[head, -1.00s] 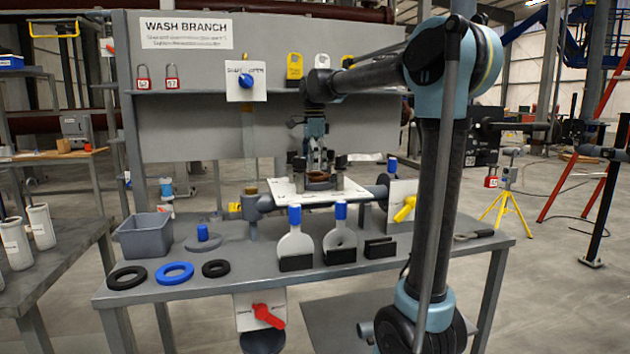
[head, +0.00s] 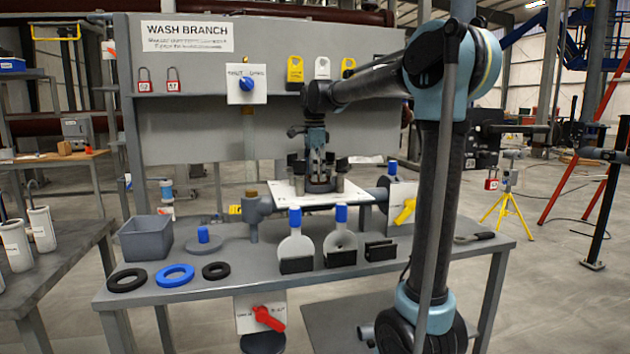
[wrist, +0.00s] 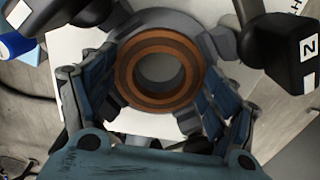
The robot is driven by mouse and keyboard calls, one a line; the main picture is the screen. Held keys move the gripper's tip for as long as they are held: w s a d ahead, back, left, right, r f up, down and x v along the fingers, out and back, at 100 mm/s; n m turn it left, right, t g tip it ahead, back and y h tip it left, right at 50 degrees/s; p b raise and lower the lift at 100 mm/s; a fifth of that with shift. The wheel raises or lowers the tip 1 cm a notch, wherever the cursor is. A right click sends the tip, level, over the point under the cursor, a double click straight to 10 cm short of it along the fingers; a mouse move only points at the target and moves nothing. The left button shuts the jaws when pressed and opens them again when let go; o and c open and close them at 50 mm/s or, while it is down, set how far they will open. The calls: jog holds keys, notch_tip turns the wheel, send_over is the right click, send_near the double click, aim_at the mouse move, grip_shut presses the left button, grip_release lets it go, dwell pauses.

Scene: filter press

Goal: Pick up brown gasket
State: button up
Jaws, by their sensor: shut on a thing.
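The brown gasket (wrist: 160,69) is an orange-brown ring with a dark groove, seen in the wrist view against a grey metal flange (wrist: 197,32). The two blue-grey fingers of my gripper (wrist: 155,95) are on either side of the ring, shut on it. In the head view my gripper (head: 318,180) points down among the dark fittings above the white plate (head: 290,193). The gasket is hidden or too dark to pick out there. I cannot tell whether the ring is clear of the flange.
Blue-handled paddles (head: 296,245) stand at the bench front. Two black rings and a blue ring (head: 175,275) lie at the front left, near a grey bin (head: 146,237). A yellow-handled valve (head: 404,211) is right of the plate. A dark block marked N (wrist: 290,52) sits close beside my fingers.

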notch_tip(320, 180, up, 28)
dwell(0.6)
